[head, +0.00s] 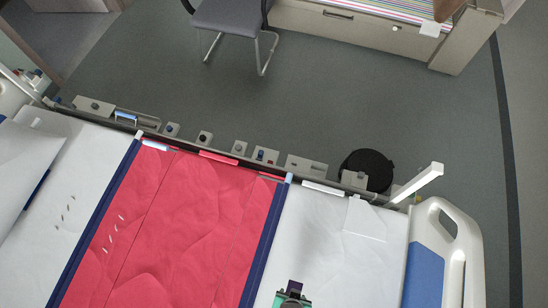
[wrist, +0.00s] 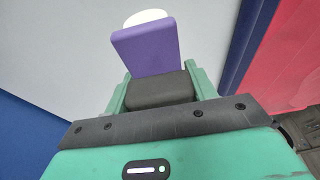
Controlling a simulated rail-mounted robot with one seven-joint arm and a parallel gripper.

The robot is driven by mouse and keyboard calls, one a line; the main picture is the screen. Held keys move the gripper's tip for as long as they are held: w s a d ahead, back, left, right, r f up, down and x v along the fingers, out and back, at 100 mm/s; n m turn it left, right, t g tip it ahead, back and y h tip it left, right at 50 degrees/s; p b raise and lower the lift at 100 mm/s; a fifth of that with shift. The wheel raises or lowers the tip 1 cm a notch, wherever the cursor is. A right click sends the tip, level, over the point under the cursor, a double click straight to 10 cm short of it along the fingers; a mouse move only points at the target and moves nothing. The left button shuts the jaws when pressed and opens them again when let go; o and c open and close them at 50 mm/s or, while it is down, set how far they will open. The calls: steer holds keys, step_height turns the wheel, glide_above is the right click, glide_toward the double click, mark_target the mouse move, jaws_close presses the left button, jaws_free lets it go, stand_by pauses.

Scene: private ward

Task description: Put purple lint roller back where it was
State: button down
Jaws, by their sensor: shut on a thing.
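The purple lint roller (wrist: 145,47) stands out from my gripper (wrist: 157,86) in the wrist view, with a white end at its far side. My gripper is shut on it, with green fingers on both sides of a dark block. In the head view, my gripper (head: 293,298) is at the bottom edge, over the white part of the bed right of the red sheet. A small dark purple part of the lint roller (head: 296,286) shows there. Whether the roller touches the bed is not clear.
The red sheet (head: 190,215) with dark blue edges crosses the bed and bears several small pale bits. The bed's side rail (head: 225,158) runs along the far side. A white and blue end board (head: 445,250) stands at right. The white sheet (head: 335,240) near my gripper is mostly clear.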

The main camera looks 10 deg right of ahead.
step_height(320, 180, down, 3)
steer(key=shift+f+b, duration=0.2)
steer(key=shift+b, duration=0.15)
steer(key=shift+f, duration=0.1)
steer(key=c, duration=0.5)
jaws_free()
steer(key=p+v, duration=0.3)
steer(key=v, duration=0.9)
steer(key=shift+w, duration=0.1)
